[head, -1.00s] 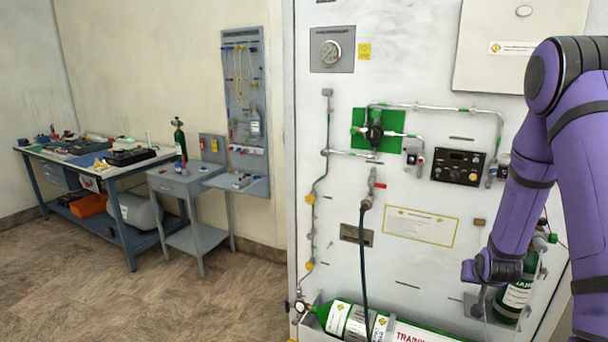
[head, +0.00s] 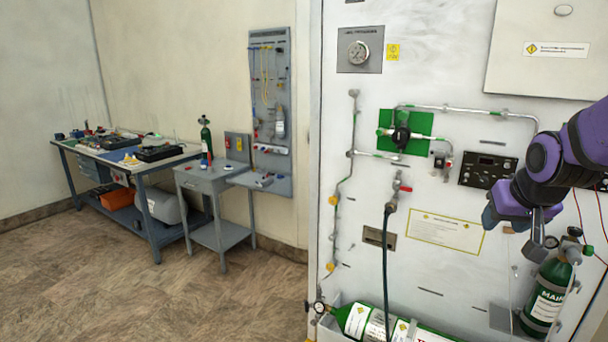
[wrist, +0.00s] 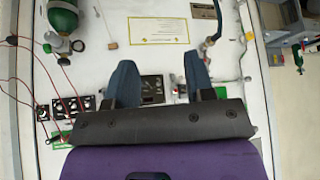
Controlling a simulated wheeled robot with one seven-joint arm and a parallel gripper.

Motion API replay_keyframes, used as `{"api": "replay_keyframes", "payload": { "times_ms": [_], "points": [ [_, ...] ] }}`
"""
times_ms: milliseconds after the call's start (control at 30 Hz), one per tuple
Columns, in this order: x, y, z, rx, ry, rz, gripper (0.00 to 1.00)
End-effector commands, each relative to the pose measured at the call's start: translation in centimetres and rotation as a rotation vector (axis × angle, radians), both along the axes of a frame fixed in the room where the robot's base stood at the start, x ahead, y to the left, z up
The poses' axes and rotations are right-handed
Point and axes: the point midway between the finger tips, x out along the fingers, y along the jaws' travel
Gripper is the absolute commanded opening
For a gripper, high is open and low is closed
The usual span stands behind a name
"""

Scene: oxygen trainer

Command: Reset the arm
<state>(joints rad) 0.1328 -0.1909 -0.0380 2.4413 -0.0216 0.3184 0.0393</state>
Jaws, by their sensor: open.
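My purple arm reaches in from the right of the head view. My gripper (head: 515,222) is in front of the white trainer panel (head: 470,70), below the black control box (head: 488,170). In the wrist view my gripper (wrist: 160,75) shows two blue-grey fingers spread wide apart with nothing between them. The panel and the control box (wrist: 152,88) show beyond the fingers. The green MAIN cylinder (head: 545,295) stands upright just below and right of my gripper, apart from it as far as I can tell.
A green valve block (head: 405,131) with pipes and a dark hose (head: 387,270) is on the panel. A green training cylinder (head: 375,325) lies in a trough at the bottom. A workbench (head: 125,165) and a small grey table (head: 208,180) stand at left. The floor between is clear.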

Motion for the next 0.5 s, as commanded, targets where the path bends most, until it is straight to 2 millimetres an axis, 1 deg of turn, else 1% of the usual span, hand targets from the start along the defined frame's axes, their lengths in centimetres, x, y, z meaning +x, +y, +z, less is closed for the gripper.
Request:
{"api": "replay_keyframes", "payload": {
  "times_ms": [33, 200, 267, 400, 500],
  "points": [
    [-1.3, 0.8, 1.2, 0.001, 0.000, 0.015, 0.49],
    [-5.7, 2.9, 3.9, 0.005, 0.027, 0.062, 0.49],
    [-7.3, 3.6, 4.7, 0.005, 0.038, 0.079, 0.49],
    [-11.3, 5.1, 6.2, 0.005, 0.061, 0.119, 0.49],
    [-14.1, 5.9, 7.0, 0.004, 0.076, 0.144, 0.49]
  ]
}}
